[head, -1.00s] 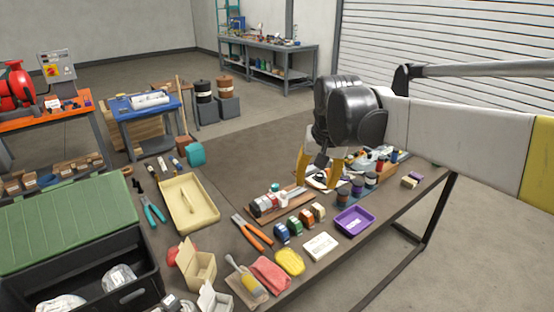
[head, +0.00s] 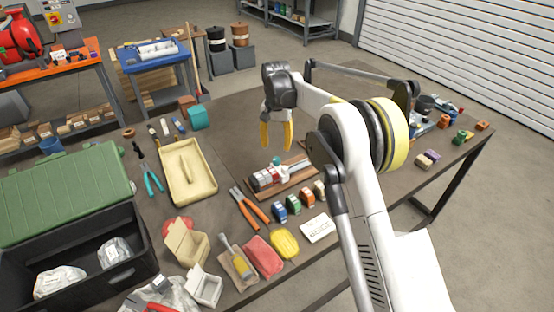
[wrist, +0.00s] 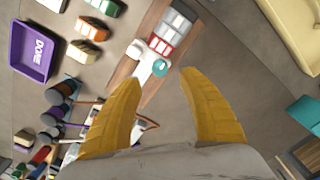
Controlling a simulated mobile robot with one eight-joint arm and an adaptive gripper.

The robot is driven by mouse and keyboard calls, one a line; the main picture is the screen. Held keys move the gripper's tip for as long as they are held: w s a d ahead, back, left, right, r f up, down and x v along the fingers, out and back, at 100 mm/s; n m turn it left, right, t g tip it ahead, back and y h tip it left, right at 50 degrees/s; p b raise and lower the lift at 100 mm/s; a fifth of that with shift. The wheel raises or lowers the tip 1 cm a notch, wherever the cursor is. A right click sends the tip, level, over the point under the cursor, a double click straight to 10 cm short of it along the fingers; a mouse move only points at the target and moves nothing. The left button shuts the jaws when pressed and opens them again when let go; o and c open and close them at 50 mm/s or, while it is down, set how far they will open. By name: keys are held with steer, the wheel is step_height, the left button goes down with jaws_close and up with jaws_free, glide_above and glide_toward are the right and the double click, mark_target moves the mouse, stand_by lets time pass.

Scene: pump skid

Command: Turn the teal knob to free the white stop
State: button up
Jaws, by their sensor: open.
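The pump-skid fixture is a wooden board (head: 298,176) on the table, carrying a row of red and grey blocks (head: 263,178). At the end of the row are white parts, one of which may be the white stop (wrist: 143,74), and a small round teal knob (wrist: 160,68). The knob is tiny in the head view, close to the fingertips. My gripper (head: 276,142) is open and empty, its yellow fingers pointing down above the fixture. In the wrist view its fingertips (wrist: 160,80) spread either side of the knob, apart from it.
Colored blocks (head: 293,207) and orange-handled pliers (head: 250,207) lie in front of the fixture. A cream tray (head: 207,165) and teal block (head: 197,118) are to its left. Bare table lies behind the fixture.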

mark_target(277, 159)
step_height(277, 159, down, 7)
steer(key=shift+w+f+b, duration=0.1)
steer(key=shift+f+b, duration=0.05)
steer(key=shift+b, duration=0.75)
jaws_close()
